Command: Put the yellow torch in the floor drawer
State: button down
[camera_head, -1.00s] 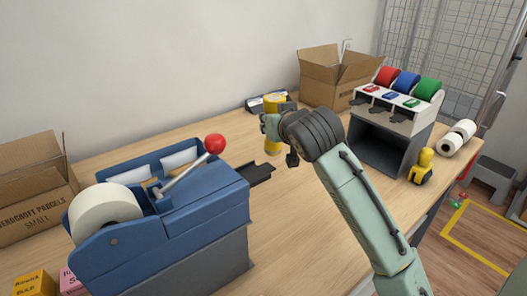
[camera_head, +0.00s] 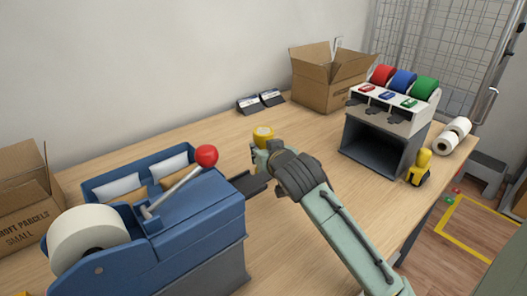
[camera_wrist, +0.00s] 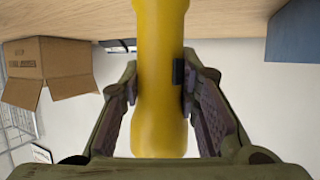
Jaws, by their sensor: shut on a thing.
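The yellow torch (camera_wrist: 162,80) is upside down in the wrist view, between the two fingers of my gripper (camera_wrist: 160,95). The fingers press on it from both sides, and a small dark patch shows on its right side. In the head view only the top of the torch (camera_head: 263,131) shows above my gripper (camera_head: 264,148), over the counter. The wrist hides its lower part, so I cannot tell how far it is off the counter. I see no floor drawer in either view.
The blue tape machine (camera_head: 190,225) with a red-knobbed lever stands left of my gripper. An open cardboard box (camera_head: 325,82) and a label dispenser (camera_head: 385,150) stand at right. A small yellow object (camera_head: 420,168) sits near the right edge.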

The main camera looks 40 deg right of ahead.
jog(key=shift+f, duration=0.2)
jog(key=c, duration=1.2)
grip_release()
